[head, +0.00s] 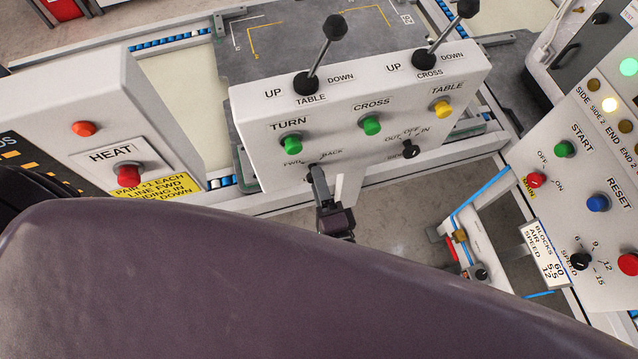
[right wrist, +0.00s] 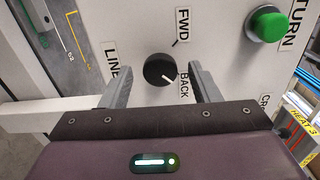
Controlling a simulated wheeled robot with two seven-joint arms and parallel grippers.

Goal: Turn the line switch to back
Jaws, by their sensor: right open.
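The line switch (right wrist: 160,70) is a round black knob on the white panel in the right wrist view. Its label LINE is on the left, FWD above right and BACK at lower right. The knob's white mark points to the lower right, toward BACK. My right gripper (right wrist: 160,72) is open, with one finger on each side of the knob and a visible gap on both sides. In the head view my right gripper (head: 317,175) is at the panel's lower edge and mostly hides the knob. My left gripper is not in view.
The white panel (head: 355,108) carries green TURN (head: 291,144) and CROSS (head: 371,125) buttons, a yellow TABLE button (head: 442,109), a second black knob (head: 410,151), and two levers. A HEAT box (head: 85,105) stands left, another control panel (head: 595,170) right. My arm covers the foreground.

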